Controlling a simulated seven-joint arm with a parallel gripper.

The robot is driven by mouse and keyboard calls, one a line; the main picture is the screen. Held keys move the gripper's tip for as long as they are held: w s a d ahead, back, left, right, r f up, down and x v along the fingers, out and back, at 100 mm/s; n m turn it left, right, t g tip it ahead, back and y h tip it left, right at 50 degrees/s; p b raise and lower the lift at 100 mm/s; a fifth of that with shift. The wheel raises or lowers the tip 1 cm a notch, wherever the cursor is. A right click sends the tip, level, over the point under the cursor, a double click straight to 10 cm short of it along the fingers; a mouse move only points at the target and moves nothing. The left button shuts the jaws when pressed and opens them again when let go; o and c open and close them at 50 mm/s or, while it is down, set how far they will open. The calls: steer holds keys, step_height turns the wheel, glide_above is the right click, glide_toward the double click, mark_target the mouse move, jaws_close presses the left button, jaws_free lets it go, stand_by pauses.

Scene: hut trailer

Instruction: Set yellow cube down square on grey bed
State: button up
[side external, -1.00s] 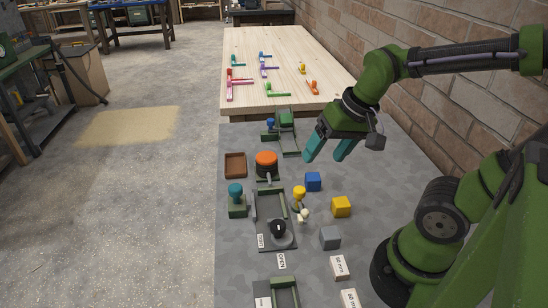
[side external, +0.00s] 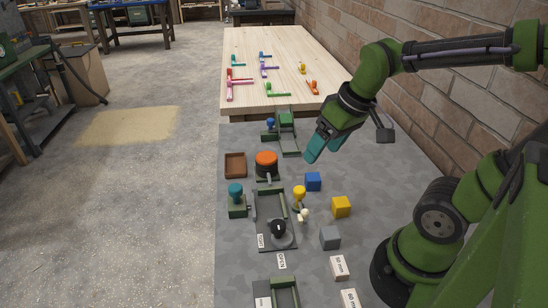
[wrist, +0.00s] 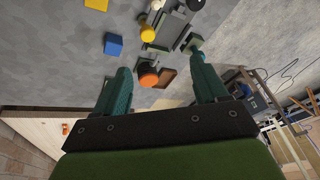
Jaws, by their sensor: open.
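The yellow cube (side external: 341,206) sits on the grey mottled table to the right of the fixture, apart from the other cubes. A corner of it shows at the top edge of the wrist view (wrist: 97,4). The dark grey bed (side external: 268,206) is a flat plate with low green rails; a black round knob stands at its near end. No cube is on the bed's visible part. My gripper (side external: 312,154), with teal fingers, is above the table behind the cubes, apart from them. In the wrist view its fingers (wrist: 160,70) are spread with nothing held between them.
A blue cube (side external: 313,181) and grey cube (side external: 330,238) flank the yellow one. A yellow-topped knob (side external: 299,192), orange knob (side external: 266,158), teal knob (side external: 236,190) and brown tray (side external: 235,165) crowd around the bed. A brick wall (side external: 430,95) runs along the right.

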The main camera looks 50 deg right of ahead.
steer(key=s+d+f+n+g, duration=0.2)
steer(key=d+f+n+g, duration=0.1)
steer(key=d+n, duration=0.3)
steer(key=n+g+h, duration=0.1)
steer(key=n, duration=0.4)
glide_above(339, 202)
step_height(339, 202, down, 11)
steer(key=shift+a+r, duration=0.15)
steer(key=shift+r, duration=0.05)
steer(key=shift+f, duration=2.95)
steer(key=shift+c, duration=0.4)
steer(key=c, duration=1)
steer(key=shift+c, duration=0.2)
